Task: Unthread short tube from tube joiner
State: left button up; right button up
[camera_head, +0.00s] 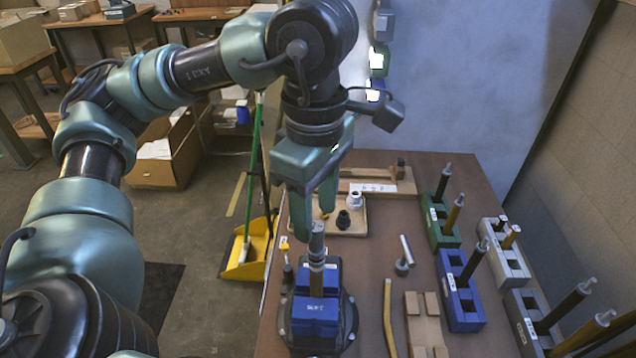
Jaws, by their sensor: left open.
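An upright stack of tube parts stands in a blue clamp block (316,312) on a dark round base at the table's front left. Its top is a grey cylindrical piece (317,236), with a wider grey collar below it and a brownish tube (316,284) going down into the block. I cannot tell for sure which piece is the short tube and which the tube joiner. My left gripper (315,220) points down with its fingers apart, just above and around the top of the stack. It holds nothing that I can see. My right gripper is out of view.
Green (440,222), blue (460,290) and grey (503,262) slotted blocks with upright rods stand at the right. A grey metal part (403,262), a curved tan strip (388,318) and a wooden block (425,325) lie between. A tray (356,228) holds small fittings behind.

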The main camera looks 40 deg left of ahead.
aim_at(316, 225)
pick_arm(q)
notch_tip(316, 225, down, 2)
jog(key=shift+f, duration=0.7)
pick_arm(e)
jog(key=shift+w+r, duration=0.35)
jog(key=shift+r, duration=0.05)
pick_arm(q)
jog(key=shift+w, duration=0.1)
jog(key=c, duration=1)
grip_shut()
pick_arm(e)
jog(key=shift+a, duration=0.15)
pick_arm(q)
jog(key=shift+f+n+b, duration=0.1)
jog(key=shift+n+b, duration=0.3)
jog(key=shift+n, duration=0.6)
jog(key=n+b, duration=0.1)
jog(key=n, duration=0.2)
jog(key=shift+n, duration=0.4)
jog(key=shift+r+n+b, duration=0.2)
jog(key=shift+n+b, duration=0.1)
jog(key=shift+n, duration=0.3)
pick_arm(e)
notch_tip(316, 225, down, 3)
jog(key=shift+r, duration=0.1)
